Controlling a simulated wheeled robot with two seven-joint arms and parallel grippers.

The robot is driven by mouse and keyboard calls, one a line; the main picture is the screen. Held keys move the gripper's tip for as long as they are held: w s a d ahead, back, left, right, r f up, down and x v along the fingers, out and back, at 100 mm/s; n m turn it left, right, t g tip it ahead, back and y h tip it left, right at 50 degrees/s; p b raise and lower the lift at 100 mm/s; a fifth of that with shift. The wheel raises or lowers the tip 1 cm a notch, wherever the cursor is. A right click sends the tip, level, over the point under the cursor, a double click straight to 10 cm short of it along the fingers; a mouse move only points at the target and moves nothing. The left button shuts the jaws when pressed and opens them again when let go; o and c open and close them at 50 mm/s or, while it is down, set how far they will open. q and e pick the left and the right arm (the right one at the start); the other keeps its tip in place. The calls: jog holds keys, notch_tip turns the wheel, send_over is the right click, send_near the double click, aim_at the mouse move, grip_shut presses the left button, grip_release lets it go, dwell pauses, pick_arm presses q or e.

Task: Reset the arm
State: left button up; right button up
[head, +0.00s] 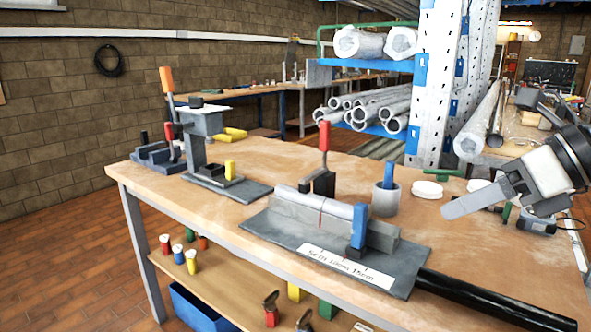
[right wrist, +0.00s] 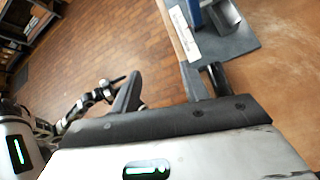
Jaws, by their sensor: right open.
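My right gripper (head: 483,152) is at the right of the head view, above the right side of the workbench (head: 250,222). It is open, with nothing between its fingers. In the right wrist view its two fingers (right wrist: 160,88) stand well apart, with the floor and the bench edge beyond them. The left gripper is not in the head view. Parts of my own body show at the left of the right wrist view, and the state of the left jaws cannot be made out there.
A grey fixture plate (head: 400,285) carries a light tube (head: 312,205) and a blue clamp (head: 358,228). A black tube (head: 490,298) sticks out at its right. A red-handled clamp (head: 323,150), grey cup (head: 384,202) and white lids (head: 428,190) stand behind.

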jog(key=s+a+f+m+t+y+p, duration=0.2)
jog(key=s+a+m+t+y+p, duration=0.1)
jog(key=a+m+y, duration=0.85)
jog(key=w+d+f+m+t+h+p, duration=0.15)
jog(key=d+f+m+t+h, duration=0.25)
jog(key=f+m+t+h, duration=1.35)
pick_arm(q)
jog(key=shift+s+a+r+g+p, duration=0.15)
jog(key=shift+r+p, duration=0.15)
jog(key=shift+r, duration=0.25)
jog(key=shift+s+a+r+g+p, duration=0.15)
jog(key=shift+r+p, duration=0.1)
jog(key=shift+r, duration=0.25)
pick_arm(e)
jog(key=s+a+f+m+g+y, duration=0.1)
jog(key=s+f+m+g, duration=1.1)
jog(key=s+f+g, duration=0.1)
jog(key=shift+a+f+m+g, duration=0.2)
jog(key=shift+f+m+g, duration=0.1)
jog(key=shift+f+g, duration=0.7)
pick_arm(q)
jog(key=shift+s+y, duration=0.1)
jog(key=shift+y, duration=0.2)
pick_arm(e)
jog(key=shift+w+r, duration=0.1)
jog(key=shift+r, duration=0.1)
